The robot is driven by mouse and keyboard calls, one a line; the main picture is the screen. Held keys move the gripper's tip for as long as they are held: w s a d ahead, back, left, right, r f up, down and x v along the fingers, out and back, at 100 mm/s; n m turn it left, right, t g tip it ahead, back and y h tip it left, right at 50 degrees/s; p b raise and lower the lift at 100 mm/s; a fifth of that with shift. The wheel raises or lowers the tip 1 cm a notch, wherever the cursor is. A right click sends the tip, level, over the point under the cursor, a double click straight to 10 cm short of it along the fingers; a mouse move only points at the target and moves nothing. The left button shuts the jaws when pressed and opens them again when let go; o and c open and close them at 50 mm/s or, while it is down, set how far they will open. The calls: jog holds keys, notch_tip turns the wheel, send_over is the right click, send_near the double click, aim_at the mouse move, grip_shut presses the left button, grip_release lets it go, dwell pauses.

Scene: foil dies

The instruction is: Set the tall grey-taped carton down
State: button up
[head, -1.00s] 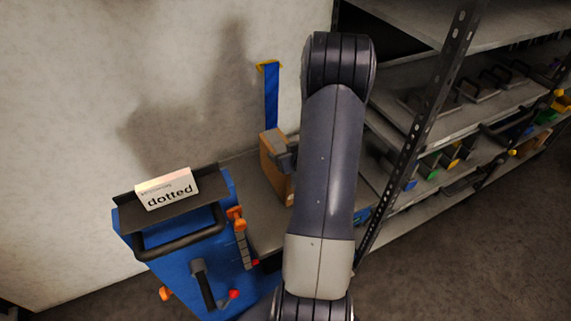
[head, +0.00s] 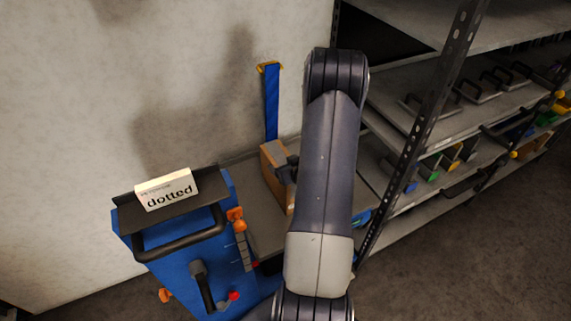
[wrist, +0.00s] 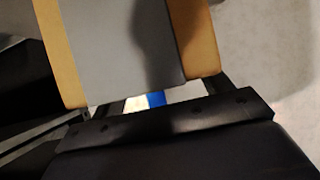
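The tall grey-taped carton (head: 272,172) is brown and stands upright over the grey bench top. A band of grey tape runs over its top. My gripper (head: 285,168) is at its upper right side, partly hidden by my arm. In the wrist view the carton (wrist: 62,50) fills the upper part, its wide grey tape facing the camera, with my black gripper (wrist: 150,106) close below. The gripper is shut on the carton. My arm hides the carton's right side, and I cannot tell whether its base touches the bench.
The grey bench top (head: 240,185) is partly clear left of the carton. A blue strip with a yellow top (head: 271,100) stands behind it. A metal shelf rack (head: 420,130) stands at right.

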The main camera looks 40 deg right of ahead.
jog(key=o, duration=0.3)
jog(key=shift+r, duration=0.2)
jog(key=v, duration=1.2)
jog(key=shift+s, duration=0.1)
